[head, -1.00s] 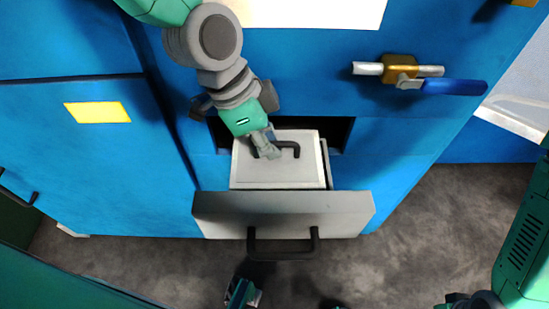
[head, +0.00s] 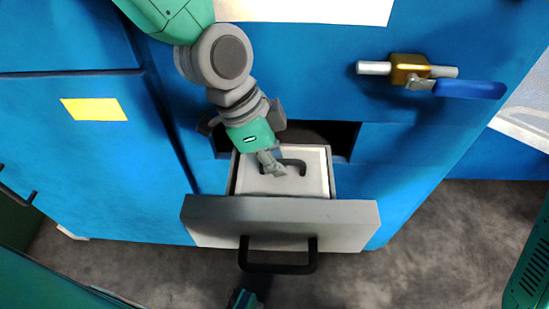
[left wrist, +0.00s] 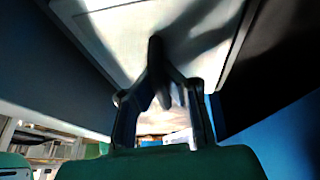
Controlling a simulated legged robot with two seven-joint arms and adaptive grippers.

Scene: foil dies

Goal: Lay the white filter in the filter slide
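The white filter (head: 254,183) is a flat white panel with a dark arched handle (head: 296,162) on top. It lies within the walls of the filter slide, a pulled-out grey drawer (head: 230,215); whether it rests fully on the bottom cannot be seen. My left gripper (head: 272,168) is at the filter's handle, its fingers closed around it. In the left wrist view the fingers (left wrist: 162,98) meet at the dark handle, with the white filter face (left wrist: 120,35) beyond.
The slide's front has a black pull handle (head: 278,267). The blue cabinet (head: 400,160) surrounds the dark slot. A brass valve with a blue lever (head: 470,89) sticks out at upper right. The grey floor (head: 400,270) in front is clear.

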